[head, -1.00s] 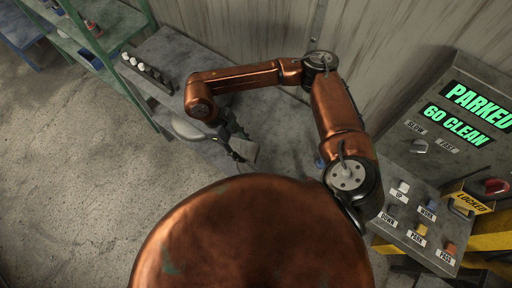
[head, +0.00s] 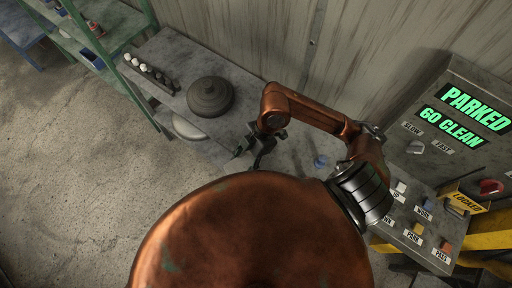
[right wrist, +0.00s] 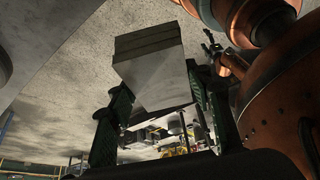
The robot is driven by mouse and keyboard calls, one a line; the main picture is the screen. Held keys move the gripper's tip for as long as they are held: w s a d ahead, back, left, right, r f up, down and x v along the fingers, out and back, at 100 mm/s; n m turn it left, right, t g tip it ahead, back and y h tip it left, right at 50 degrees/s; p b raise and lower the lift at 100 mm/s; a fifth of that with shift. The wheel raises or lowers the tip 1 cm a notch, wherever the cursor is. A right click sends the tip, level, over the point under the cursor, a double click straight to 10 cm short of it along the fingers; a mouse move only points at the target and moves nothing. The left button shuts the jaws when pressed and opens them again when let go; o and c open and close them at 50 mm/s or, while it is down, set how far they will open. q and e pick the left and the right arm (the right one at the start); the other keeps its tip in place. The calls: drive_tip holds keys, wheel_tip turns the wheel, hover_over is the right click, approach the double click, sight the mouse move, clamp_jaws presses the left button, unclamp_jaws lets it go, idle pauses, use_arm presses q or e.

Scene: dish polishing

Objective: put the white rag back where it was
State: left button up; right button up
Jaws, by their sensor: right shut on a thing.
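My right gripper (head: 250,160) hangs over the front part of the grey bench, right of the dark round dish. In the right wrist view my right gripper (right wrist: 160,120) is shut on the white rag (right wrist: 150,75), a folded block-like pad, pale on its face and grey along its layered edge. In the head view the rag cannot be made out. In the right wrist view a small dark claw beside my copper arm looks like my left gripper (right wrist: 212,45); its jaws are too small to read.
A dark domed dish (head: 210,96) sits on the bench (head: 165,50), with a paler round disc (head: 188,129) lower in front. A row of small knobs (head: 150,70) is at left. A blue item (head: 320,161) lies right. The control panel (head: 465,110) reads PARKED, GO CLEAN.

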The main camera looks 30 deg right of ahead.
drive_tip(key=w+d+f, duration=0.2)
drive_tip(key=d, duration=0.1)
drive_tip(key=w+d+f, duration=0.5)
drive_tip(key=d+f, duration=0.1)
drive_tip(key=shift+w+d+f, duration=0.2)
drive_tip(key=shift+w+d, duration=0.2)
drive_tip(key=shift+w+d+f, duration=0.25)
drive_tip(key=shift+d+f, duration=0.05)
drive_tip(key=shift+f, duration=0.15)
drive_tip(key=shift+w+d+f+p, duration=0.1)
drive_tip(key=shift+d+f+p, duration=0.05)
drive_tip(key=shift+f, duration=0.8)
drive_tip(key=shift+w+d+f+p, duration=0.1)
drive_tip(key=shift+f+p, duration=0.05)
drive_tip(key=shift+f, duration=0.8)
drive_tip(key=o, duration=1.4)
drive_tip(key=v, duration=1.2)
drive_tip(key=shift+s+b, duration=0.1)
drive_tip(key=shift+b, duration=0.3)
